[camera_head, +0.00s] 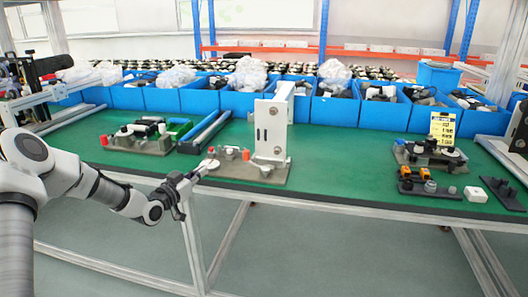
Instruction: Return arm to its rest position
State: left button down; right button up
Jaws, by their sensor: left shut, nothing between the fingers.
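My left arm comes in from the left, and its gripper (203,169) is near the front edge of the green table (340,160). The gripper is shut, with nothing seen between its fingers. Its tips are close to the left end of a fixture (240,173) with a tall white bracket (270,130) on it. I cannot tell whether the tips touch the fixture. My right gripper is not in view.
Blue bins (331,107) with bagged parts line the back of the table. A grey fixture (140,143) stands left, and another with a yellow label (442,126) stands right. The table between the centre and right fixtures is clear.

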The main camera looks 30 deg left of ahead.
pick_arm(q)
jog(key=s+d+f+m+g+h+p, duration=0.25)
jog(key=s+d+f+g, duration=0.2)
jog(key=d+f, duration=0.55)
jog(key=s+d+f+m+g+h+p, duration=0.1)
jog(key=s+d+f+g+p, duration=0.35)
jog(key=d+f, duration=0.55)
jog(key=s+d+f+n+g+y+p, duration=0.1)
jog(key=s+d+f+g, duration=0.1)
jog(key=s+d, duration=0.35)
jog(key=s+d+f+g+p, duration=0.1)
jog(key=s+d+f+g, duration=0.15)
jog(key=s, duration=0.55)
jog(key=s+a+n+g+y, duration=0.1)
jog(key=s+n+g+y, duration=0.2)
jog(key=s, duration=1.5)
jog(key=shift+a+f+g, duration=0.15)
jog(key=shift+f+g, duration=0.05)
jog(key=shift+g, duration=0.55)
jog(key=shift+w, duration=0.1)
